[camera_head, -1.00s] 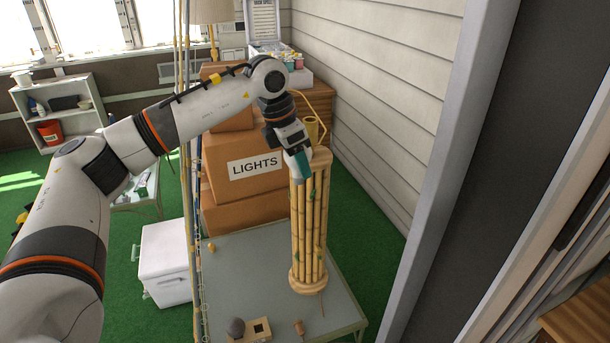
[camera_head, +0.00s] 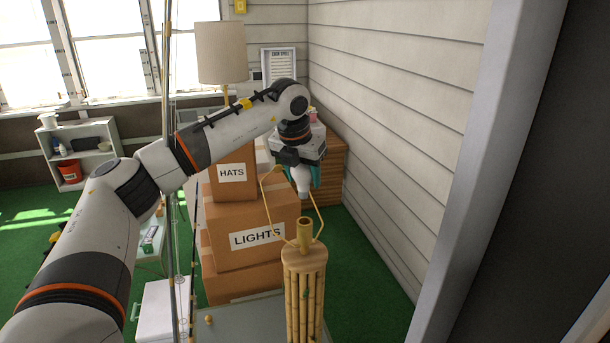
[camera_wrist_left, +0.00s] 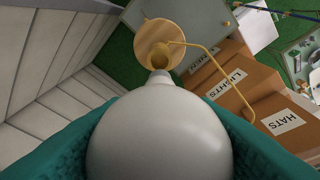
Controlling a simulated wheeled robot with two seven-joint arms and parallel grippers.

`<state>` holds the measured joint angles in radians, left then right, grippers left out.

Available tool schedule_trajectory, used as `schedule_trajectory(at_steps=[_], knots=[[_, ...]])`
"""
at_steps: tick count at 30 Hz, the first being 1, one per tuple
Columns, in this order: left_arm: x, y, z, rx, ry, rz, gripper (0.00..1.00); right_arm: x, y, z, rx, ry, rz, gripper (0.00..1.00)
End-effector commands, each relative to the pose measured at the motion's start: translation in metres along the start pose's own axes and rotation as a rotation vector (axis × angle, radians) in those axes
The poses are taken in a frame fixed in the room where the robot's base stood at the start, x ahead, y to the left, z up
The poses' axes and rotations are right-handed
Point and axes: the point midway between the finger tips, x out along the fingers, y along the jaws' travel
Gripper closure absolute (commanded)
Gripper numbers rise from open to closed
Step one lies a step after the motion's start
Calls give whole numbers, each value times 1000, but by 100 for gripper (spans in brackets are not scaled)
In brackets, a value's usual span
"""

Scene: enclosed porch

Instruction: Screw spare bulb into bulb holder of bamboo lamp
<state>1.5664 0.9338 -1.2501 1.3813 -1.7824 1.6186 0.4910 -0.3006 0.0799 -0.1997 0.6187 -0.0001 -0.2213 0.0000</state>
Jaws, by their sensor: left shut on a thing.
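My left gripper (camera_head: 301,180) is shut on the white spare bulb (camera_head: 301,178), which hangs with its narrow end down. The bulb (camera_wrist_left: 158,135) fills the lower middle of the left wrist view between the teal fingers. The bamboo lamp (camera_head: 304,290) stands upright below, with its brass bulb holder (camera_head: 305,232) on top and a bent wire harp rising around it. The bulb is above the holder and apart from it in the head view. In the wrist view the holder (camera_wrist_left: 160,56) shows just beyond the bulb's neck. My right gripper is not in view.
Stacked cardboard boxes marked LIGHTS (camera_head: 230,261) and HATS (camera_head: 218,187) stand behind and left of the lamp. The lamp stands on a grey-green table (camera_head: 240,322). A sided wall (camera_head: 400,120) is on the right. Thin upright poles stand left of the boxes.

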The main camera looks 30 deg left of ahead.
Motion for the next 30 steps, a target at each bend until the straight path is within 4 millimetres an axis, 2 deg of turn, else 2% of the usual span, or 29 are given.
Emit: schedule_trajectory(at_steps=[8,30], knots=[[5,0,2,1,5,1,61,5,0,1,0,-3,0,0],[52,0,16,2,5,1,61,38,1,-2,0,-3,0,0]])
